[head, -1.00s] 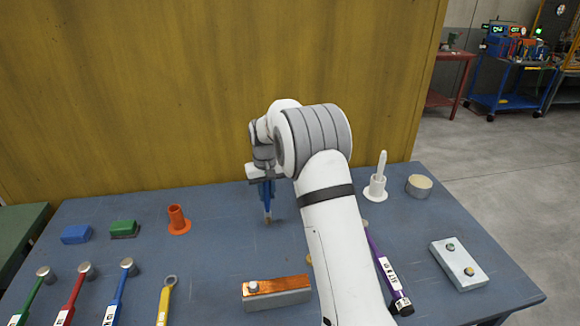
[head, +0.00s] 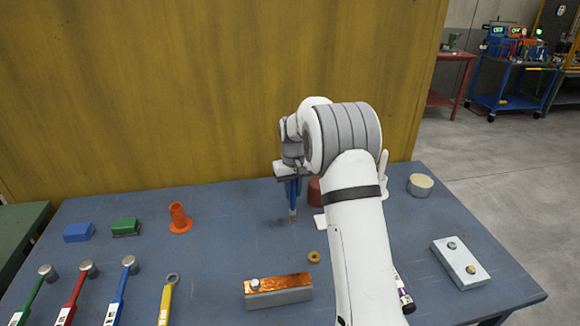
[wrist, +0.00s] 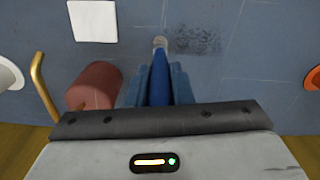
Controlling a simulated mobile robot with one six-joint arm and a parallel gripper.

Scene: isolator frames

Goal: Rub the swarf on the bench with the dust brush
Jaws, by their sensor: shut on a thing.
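My gripper (head: 290,182) is shut on the blue dust brush (head: 293,194), which points down over the bench (head: 220,270). The brush (wrist: 160,78) also shows between the blue fingers in the wrist view, with its pale bristle tip at the far end. The swarf (wrist: 197,40) is a dark speckled patch on the bench, just right of the bristles in the wrist view. In the head view the swarf (head: 277,222) is a faint dark smudge left of the brush tip. I cannot tell whether the bristles touch the bench.
A dark red cylinder (wrist: 95,85) and a white square plate (wrist: 92,20) lie close to the brush. An orange flanged holder (head: 179,218) stands to the left. A brass ring (head: 314,257) and copper-topped block (head: 278,290) are nearer. My arm hides part of the bench's right side.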

